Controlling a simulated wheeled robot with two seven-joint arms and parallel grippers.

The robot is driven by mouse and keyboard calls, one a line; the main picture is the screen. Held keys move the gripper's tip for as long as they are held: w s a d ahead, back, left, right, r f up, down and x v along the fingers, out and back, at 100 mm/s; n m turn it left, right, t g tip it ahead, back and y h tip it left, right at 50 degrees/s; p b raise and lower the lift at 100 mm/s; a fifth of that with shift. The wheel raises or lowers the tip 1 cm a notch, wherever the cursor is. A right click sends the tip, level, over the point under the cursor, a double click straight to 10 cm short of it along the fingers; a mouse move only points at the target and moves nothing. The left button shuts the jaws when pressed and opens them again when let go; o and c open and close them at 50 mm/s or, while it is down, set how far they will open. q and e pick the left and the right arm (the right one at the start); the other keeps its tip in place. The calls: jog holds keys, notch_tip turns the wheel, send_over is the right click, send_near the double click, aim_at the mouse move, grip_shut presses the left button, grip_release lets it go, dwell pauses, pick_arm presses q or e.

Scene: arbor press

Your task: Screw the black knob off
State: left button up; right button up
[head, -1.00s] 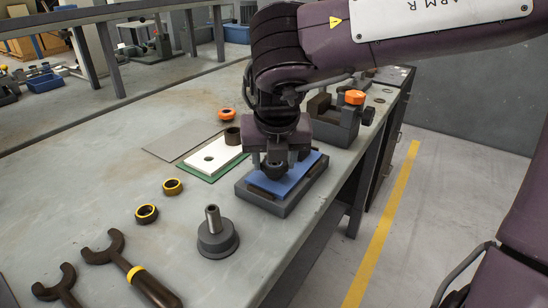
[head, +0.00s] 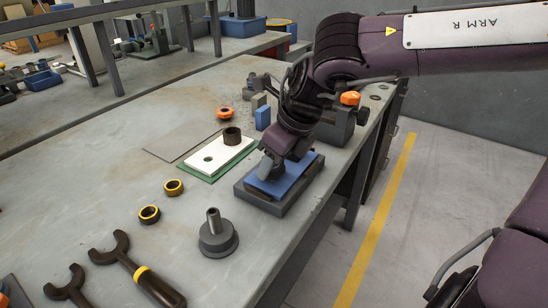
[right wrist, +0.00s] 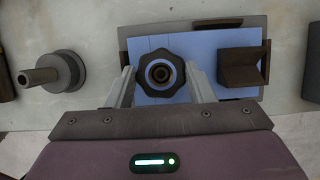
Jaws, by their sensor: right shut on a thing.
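The black lobed knob (right wrist: 162,78) sits between the two fingers of my right gripper (right wrist: 161,88) in the right wrist view, with a round hole at its centre. The fingers close on it from both sides. Below it is a blue plate (right wrist: 206,52) on a grey base. In the head view my right gripper (head: 267,169) slants down onto the blue plate (head: 292,187), which lies in the grey base (head: 273,209); the gripper hides the knob there. A dark brown angled block (right wrist: 243,66) is beside the knob on the plate. My left gripper is out of view.
A grey round base with an upright pin (head: 218,237) stands close by. A dark ring (head: 232,136) rests on a white plate (head: 205,163) with a hole. A vise-like block with an orange knob (head: 349,98) is behind.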

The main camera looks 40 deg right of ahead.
aim_at(275, 167)
jog(key=shift+w+r+p, duration=0.1)
jog(key=shift+r+p, duration=0.45)
jog(key=shift+r, duration=0.15)
dwell(0.6)
jog(key=shift+r+p, duration=1.65)
jog(key=shift+r, duration=0.5)
